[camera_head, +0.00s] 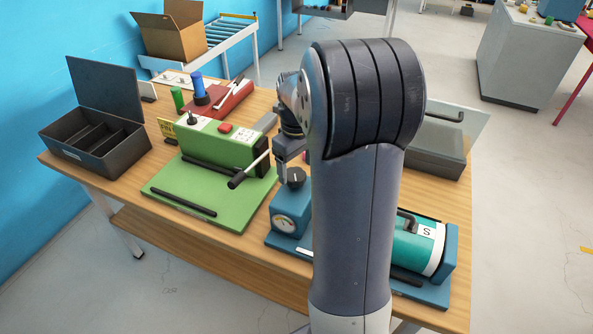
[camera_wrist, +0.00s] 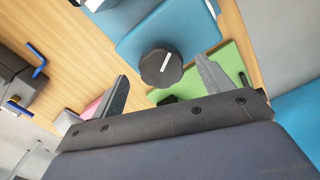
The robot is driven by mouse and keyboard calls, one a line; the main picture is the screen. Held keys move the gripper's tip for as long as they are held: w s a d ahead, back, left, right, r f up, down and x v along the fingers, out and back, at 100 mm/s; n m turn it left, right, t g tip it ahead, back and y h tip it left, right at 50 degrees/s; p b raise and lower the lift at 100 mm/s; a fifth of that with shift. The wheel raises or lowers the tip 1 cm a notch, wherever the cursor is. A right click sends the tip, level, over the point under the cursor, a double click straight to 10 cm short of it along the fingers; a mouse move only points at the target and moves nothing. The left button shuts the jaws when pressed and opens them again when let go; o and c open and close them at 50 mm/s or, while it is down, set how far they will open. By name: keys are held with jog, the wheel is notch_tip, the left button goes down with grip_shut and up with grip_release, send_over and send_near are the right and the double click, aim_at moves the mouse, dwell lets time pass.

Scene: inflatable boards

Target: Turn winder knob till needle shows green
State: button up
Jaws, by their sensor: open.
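The winder is a blue box (camera_head: 291,207) with a black knob (camera_head: 296,177) on top. A round dial (camera_head: 284,224) is on its front; its needle and colours are too small to read. In the wrist view the knob (camera_wrist: 161,68) shows a white pointer line, slanted towards the upper right. My gripper (camera_wrist: 161,70) is open, with one finger on each side of the knob in the picture and a visible gap to both. In the head view my gripper (camera_head: 281,171) is just above and beside the knob, partly hidden by my arm.
A green machine with a crank (camera_head: 225,150) stands close to the left of the winder. A teal drum (camera_head: 410,246) marked S is at the right. An open dark case (camera_head: 95,158) stands far left on the wooden table (camera_head: 250,250). My arm hides the table's middle.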

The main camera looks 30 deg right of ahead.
aim_at(295, 179)
jog(key=shift+f, duration=1.3)
jog(key=shift+c, duration=0.4)
jog(key=c, duration=0.9)
